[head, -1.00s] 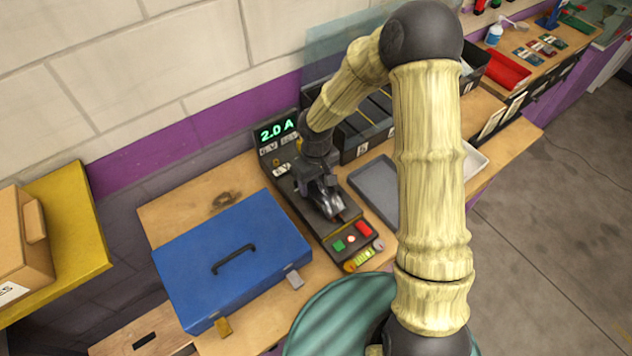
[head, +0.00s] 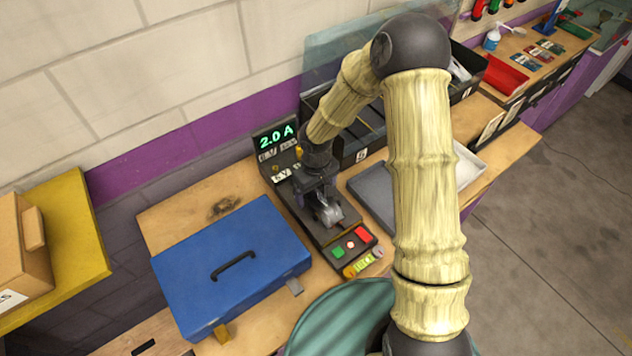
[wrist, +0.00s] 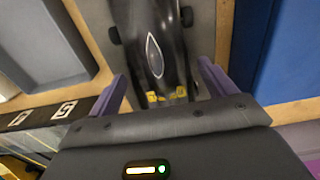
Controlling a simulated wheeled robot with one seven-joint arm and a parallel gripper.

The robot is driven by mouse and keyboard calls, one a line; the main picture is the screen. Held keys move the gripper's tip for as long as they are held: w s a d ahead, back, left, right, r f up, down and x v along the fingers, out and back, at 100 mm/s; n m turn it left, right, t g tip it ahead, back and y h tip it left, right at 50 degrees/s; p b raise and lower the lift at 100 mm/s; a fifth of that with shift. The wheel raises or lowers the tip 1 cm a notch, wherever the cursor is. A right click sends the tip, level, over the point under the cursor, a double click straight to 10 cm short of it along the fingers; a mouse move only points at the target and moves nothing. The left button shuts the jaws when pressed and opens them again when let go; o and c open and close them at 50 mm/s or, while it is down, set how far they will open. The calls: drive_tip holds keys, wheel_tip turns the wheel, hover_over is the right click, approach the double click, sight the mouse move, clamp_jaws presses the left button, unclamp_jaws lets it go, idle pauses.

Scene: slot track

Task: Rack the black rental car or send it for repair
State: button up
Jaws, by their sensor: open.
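The black car (head: 328,211) sits on the dark test stand (head: 298,207), whose display (head: 276,137) reads 2.0 A. In the wrist view the car (wrist: 152,45) shows from above, with a pale oval outline and yellow marks at its near end. My gripper (head: 322,193) is over the car's end nearer the display. In the wrist view the purple fingers of my gripper (wrist: 162,82) are spread apart, one on each side of the car, with gaps between. The car's near end is partly hidden by my gripper.
A closed blue case (head: 230,262) lies left of the stand. A grey tray (head: 372,190) lies to the right, with dark slotted bins (head: 365,140) behind it. Green and red buttons (head: 350,243) are at the stand's front. A red tray (head: 505,75) stands farther right.

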sight(319, 190)
drive_tip(key=shift+s, duration=0.1)
wheel_tip(319, 190, up, 18)
drive_tip(key=b, duration=0.3)
drive_tip(key=shift+f, duration=0.25)
idle(0.5)
drive_tip(key=s+d+f+m+t, duration=0.2)
drive_tip(key=s+d+m, duration=0.4)
drive_tip(key=s+d, duration=0.6)
drive_tip(key=shift+s+d+f+m+t, duration=0.35)
drive_tip(key=shift+d+f, duration=0.25)
drive_tip(key=shift+d, duration=0.25)
idle(1.0)
